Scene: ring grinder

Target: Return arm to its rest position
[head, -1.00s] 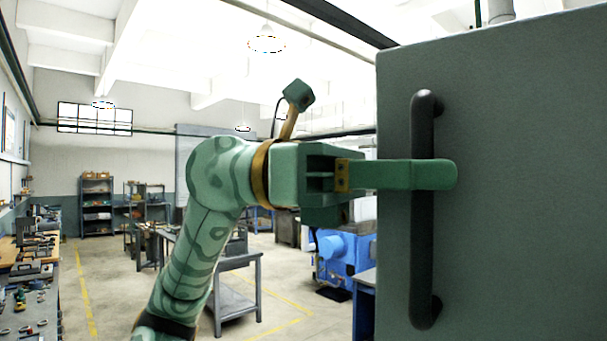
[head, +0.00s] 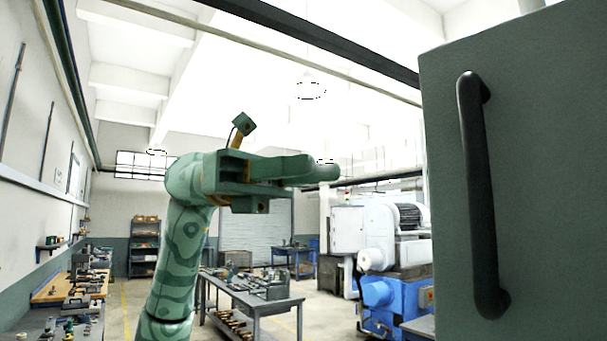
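My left gripper (head: 325,170) is in mid-air in the middle of the head view, on a green patterned arm that rises from the lower left. Its fingers point right and stand apart, one partly covering the other, with nothing seen between them. The grey-green door panel (head: 550,170) fills the right side of the view. Its black vertical bar handle (head: 481,200) is to the right of the fingertips, with a clear gap in the picture. My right gripper is not in view.
A blue and white machine (head: 385,250) stands behind, left of the panel. A grey work table (head: 250,300) stands beyond my arm. A bench with tools (head: 70,310) runs along the left wall. A shelf rack (head: 144,245) stands at the back. Floor between them is open.

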